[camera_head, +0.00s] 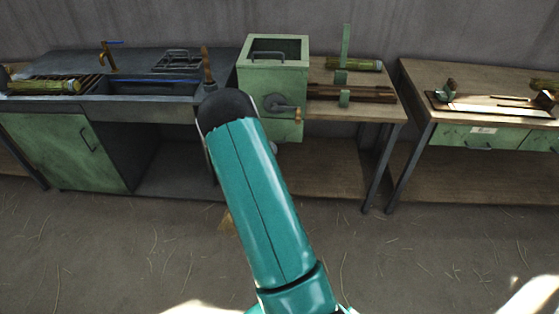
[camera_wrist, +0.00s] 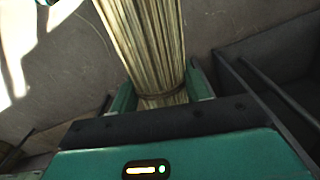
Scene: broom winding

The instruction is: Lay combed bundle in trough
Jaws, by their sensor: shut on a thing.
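In the wrist view, my gripper (camera_wrist: 162,94) is shut on a bundle of pale straw fibres (camera_wrist: 145,40), with one teal finger on each side. The fibres run away from the palm toward the top of the picture, and a dark tie crosses them between the fingers. In the head view, my teal arm hides the gripper and the held bundle. A long brown wooden piece that looks like a trough (camera_head: 365,95) lies on the middle table, right of the green box. A green upright post stands at it.
The green box (camera_head: 270,80) with a crank stands left of the trough. At left is a dark sink bench (camera_head: 150,107) with a rack and a bundle (camera_head: 45,87). Another bundle (camera_head: 352,65) lies behind the trough. A right table (camera_head: 460,85) holds a jig.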

